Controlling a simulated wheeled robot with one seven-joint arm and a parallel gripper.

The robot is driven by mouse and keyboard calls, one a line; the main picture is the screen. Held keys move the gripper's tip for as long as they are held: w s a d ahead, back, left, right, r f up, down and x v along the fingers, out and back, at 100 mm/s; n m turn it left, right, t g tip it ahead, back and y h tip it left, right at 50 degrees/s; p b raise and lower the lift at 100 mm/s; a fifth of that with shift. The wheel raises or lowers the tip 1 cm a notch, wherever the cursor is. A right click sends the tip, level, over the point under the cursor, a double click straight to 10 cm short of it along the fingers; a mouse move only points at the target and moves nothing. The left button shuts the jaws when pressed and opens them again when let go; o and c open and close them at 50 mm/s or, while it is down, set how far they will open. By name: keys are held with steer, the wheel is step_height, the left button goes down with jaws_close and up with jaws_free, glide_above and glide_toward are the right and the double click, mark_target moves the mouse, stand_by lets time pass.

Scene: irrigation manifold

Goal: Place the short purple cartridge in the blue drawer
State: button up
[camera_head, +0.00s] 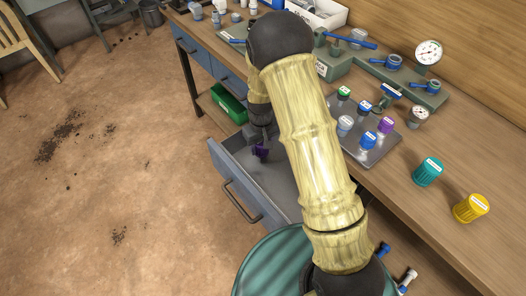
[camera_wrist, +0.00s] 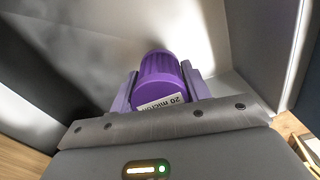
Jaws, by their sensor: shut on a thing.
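My gripper (camera_wrist: 162,88) is shut on the short purple cartridge (camera_wrist: 159,72), which has a ribbed cap and a label reading "20 micron" in the wrist view. In the head view the purple cartridge (camera_head: 261,151) is small and partly covered by my gripper (camera_head: 262,140). The blue drawer (camera_head: 236,187) is pulled out from under the bench, with a grey inside. The cartridge is over or inside the drawer, near its far left end; I cannot tell whether it touches the floor. My arm hides the drawer's right part.
A grey tray (camera_head: 378,156) on the bench (camera_head: 440,190) holds several capped cartridges, one with a purple cap (camera_head: 385,125). A teal jar (camera_head: 428,171) and a yellow jar (camera_head: 471,208) stand to the right. A green bin (camera_head: 229,104) sits under the bench. Open floor lies to the left.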

mark_target(261, 152)
steer(key=shift+f, duration=1.85)
steer(key=shift+f, duration=0.15)
steer(key=o, duration=1)
steer(key=shift+o, duration=0.2)
step_height(261, 152, up, 12)
steer(key=shift+r, duration=0.2)
